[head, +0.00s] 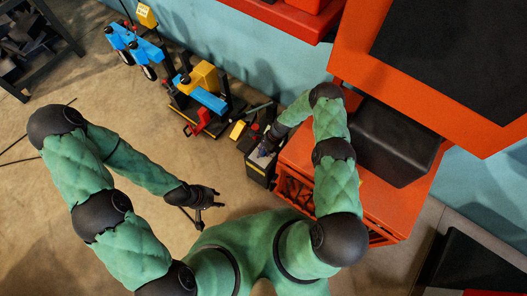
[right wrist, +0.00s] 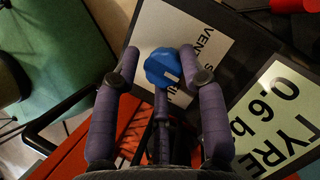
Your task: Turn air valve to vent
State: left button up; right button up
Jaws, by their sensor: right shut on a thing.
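The air valve is a blue knob (right wrist: 163,67) on a white label plate (right wrist: 205,45) in the right wrist view. The plate reads VENT near its top; other words are partly hidden by the knob and fingers. My left gripper (head: 207,198) hangs empty over the floor, fingers apart.
A display (right wrist: 275,115) beside the valve reads TYRE 0.6 b. An orange cabinet (head: 395,205) stands right of the box, and a large orange-framed screen (head: 400,80) overhangs it. Yellow and blue equipment (head: 205,85) stands behind.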

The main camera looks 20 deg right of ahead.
jog(key=shift+w+a+r+n, duration=0.1)
jog(key=shift+w+r+n, duration=0.05)
jog(key=shift+w+n, duration=0.35)
jog(key=shift+a+n+g, duration=0.1)
jog(key=shift+n+g, duration=0.3)
jog(key=shift+n, duration=0.5)
jog(key=n, duration=0.2)
jog(key=n+g+h, duration=0.1)
jog(key=n, duration=0.1)
jog(key=shift+s+a+g, duration=0.15)
jog(key=shift+s+g, duration=0.05)
jog(key=shift+g, duration=0.1)
jog(key=n, duration=0.1)
jog(key=n+g+h, duration=0.1)
jog(key=n, duration=0.1)
jog(key=shift+s+a+f+n, duration=0.1)
jog(key=shift+s+f+n, duration=0.1)
jog(key=shift+n, duration=0.1)
jog(key=shift+c, duration=0.2)
jog(key=shift+s+n, duration=0.1)
jog(key=shift+n, duration=0.3)
jog(key=shift+s+f, duration=0.1)
jog(key=shift+s, duration=0.05)
jog(key=shift+c, duration=0.2)
jog(key=o, duration=1.1)
jog(key=shift+a, duration=0.1)
jog(key=shift+w+d, duration=0.25)
jog(key=shift+w, duration=0.05)
